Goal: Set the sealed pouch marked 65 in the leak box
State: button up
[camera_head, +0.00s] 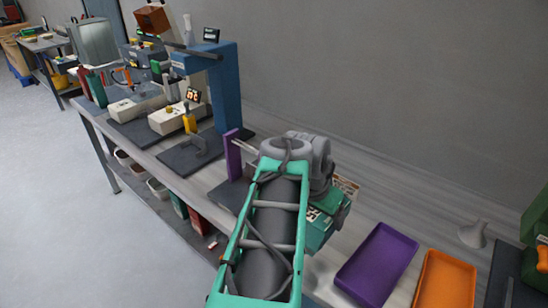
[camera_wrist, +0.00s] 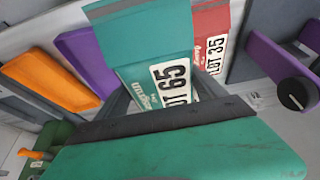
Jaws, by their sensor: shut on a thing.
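The green pouch marked LOT 65 (camera_wrist: 172,80) is in the middle of the wrist view, its white label facing the camera. My gripper (camera_wrist: 150,104) is shut on its near edge; the fingers are largely hidden behind the dark edge and green body in the foreground. I cannot tell for sure which thing is the leak box.
A purple tray (camera_head: 377,262) and an orange tray (camera_head: 443,282) lie on the bench to the right. An upright purple plate (camera_head: 233,156) with rods stands left of my wrist.

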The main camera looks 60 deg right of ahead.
jog(key=shift+d, duration=0.1)
jog(key=w+n, duration=0.1)
jog(key=w+d+n+t, duration=0.1)
jog(key=n, duration=0.1)
jog(key=shift+w+r, duration=0.2)
jog(key=shift+w, duration=0.2)
jog(key=w+a+f+n+t+y, duration=0.1)
jog(key=w+a+n, duration=0.3)
jog(key=w, duration=0.4)
jog(key=w+a+f+n+t+y, duration=0.1)
jog(key=w+a+n+t, duration=0.15)
jog(key=w+a, duration=0.4)
jog(key=w+a+n+y, duration=0.1)
jog(key=w+a+n, duration=0.2)
jog(key=a, duration=0.5)
jog(key=w+a+f+n+p, duration=0.1)
jog(key=w+a+n, duration=0.2)
jog(key=w+a, duration=0.2)
jog(key=w+a+n+y, duration=0.1)
jog(key=w+a+n, duration=0.2)
jog(key=a, duration=0.8)
jog(key=shift+w+a+f+y+p, duration=0.15)
jog(key=shift+w+a+y+p, duration=0.2)
jog(key=shift+w, duration=0.1)
